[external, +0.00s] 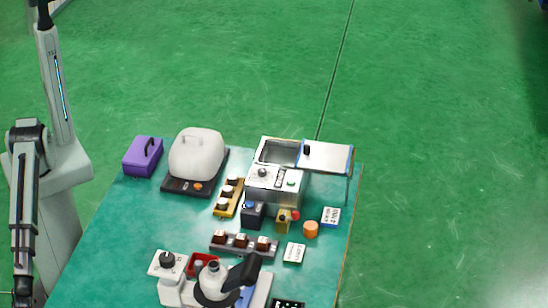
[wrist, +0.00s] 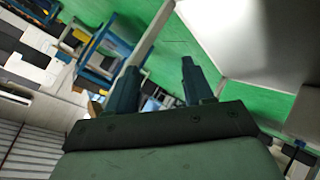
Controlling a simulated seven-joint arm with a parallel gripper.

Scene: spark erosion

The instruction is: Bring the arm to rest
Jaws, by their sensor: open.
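My gripper (wrist: 158,84) shows in the wrist view with its two dark fingers apart and nothing between them. The wrist camera looks out over a tilted scene of green floor and furniture, well away from the worktable's small objects. In the external view my grey arm stands at the left, beside the table. Its gripper cannot be made out there.
The teal table (external: 110,235) bears a purple box (external: 143,156), a white-covered device (external: 197,154), a metal box with an open lid (external: 276,185), an orange cylinder (external: 311,229) and a white-and-black instrument (external: 213,281). Green floor (external: 440,150) is clear to the right.

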